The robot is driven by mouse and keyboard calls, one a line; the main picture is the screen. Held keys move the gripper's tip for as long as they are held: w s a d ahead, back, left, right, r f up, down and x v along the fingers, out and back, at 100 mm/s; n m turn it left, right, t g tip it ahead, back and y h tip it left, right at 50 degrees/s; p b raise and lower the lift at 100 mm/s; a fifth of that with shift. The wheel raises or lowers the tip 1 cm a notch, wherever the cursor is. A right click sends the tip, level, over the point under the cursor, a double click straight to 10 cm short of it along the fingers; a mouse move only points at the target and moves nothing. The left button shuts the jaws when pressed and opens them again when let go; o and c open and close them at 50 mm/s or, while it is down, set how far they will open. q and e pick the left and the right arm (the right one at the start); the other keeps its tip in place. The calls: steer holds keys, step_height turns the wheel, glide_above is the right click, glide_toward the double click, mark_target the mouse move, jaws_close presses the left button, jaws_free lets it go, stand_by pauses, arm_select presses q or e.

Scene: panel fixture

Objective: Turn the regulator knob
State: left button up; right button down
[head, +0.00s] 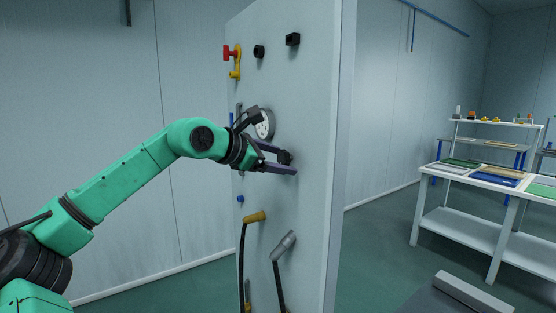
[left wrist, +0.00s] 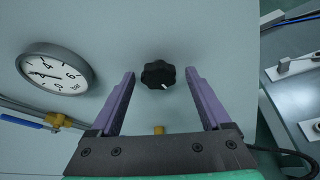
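The regulator knob (left wrist: 158,75) is black and lobed with a small white mark at its lower right. It is mounted on the pale panel (head: 310,90). My left gripper (left wrist: 161,85) is open, its two purple fingers spread on either side of the knob. Gaps show between each finger and the knob in the left wrist view. In the head view the left gripper (head: 291,162) is at the panel, and the knob (head: 285,157) shows between its fingers, partly hidden. My right gripper is not in view.
A round gauge (left wrist: 54,79) sits left of the knob, with a blue-handled valve (left wrist: 50,121) below it. The panel also carries a red-handled valve (head: 230,53), black knobs and, lower down, hoses (head: 243,260). White benches (head: 470,205) stand at right.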

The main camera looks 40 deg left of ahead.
arm_select(q)
steer(key=shift+s+b, duration=0.4)
steer(key=shift+b, duration=0.15)
steer(key=b+v, duration=0.5)
steer(key=v, duration=0.8)
steer(key=shift+s+r, duration=0.25)
steer(key=shift+s, duration=0.05)
